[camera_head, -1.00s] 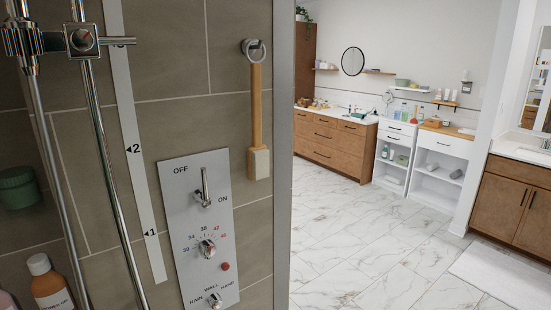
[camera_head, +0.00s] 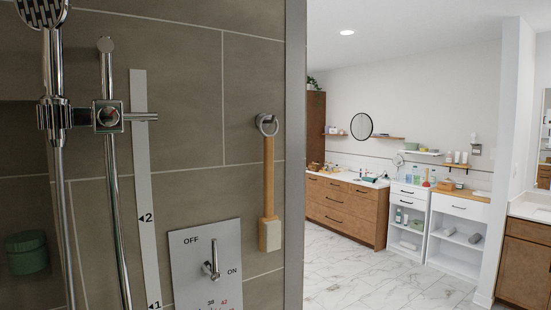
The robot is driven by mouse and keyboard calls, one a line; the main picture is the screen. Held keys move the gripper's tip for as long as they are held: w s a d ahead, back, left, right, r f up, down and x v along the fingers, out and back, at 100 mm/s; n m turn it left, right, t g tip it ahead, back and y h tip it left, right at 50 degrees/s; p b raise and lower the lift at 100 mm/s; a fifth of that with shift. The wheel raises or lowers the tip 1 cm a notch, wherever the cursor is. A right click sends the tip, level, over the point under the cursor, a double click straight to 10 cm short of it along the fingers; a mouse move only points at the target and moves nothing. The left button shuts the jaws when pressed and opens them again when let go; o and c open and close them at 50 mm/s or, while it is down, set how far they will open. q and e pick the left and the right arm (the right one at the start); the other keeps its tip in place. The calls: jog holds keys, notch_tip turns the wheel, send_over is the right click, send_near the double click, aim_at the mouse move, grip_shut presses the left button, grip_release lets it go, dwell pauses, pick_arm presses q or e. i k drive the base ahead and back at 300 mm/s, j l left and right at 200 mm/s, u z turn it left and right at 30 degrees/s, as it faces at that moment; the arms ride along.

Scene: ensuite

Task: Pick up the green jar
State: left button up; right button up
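A green lidded jar (camera_head: 27,252) stands in the dark tiled recess of the shower wall, at the far left of the head view. Part of it is close to the picture's left edge. Neither of my grippers shows in this view.
A chrome shower rail and hand shower (camera_head: 54,120) stand just right of the jar, with a second chrome pipe (camera_head: 113,190) beside them. A control panel (camera_head: 208,268) and a hanging wooden brush (camera_head: 269,190) are on the tiled wall. Open marble floor (camera_head: 345,270) lies to the right.

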aim_at(30, 262)
jog(key=u, duration=1.5)
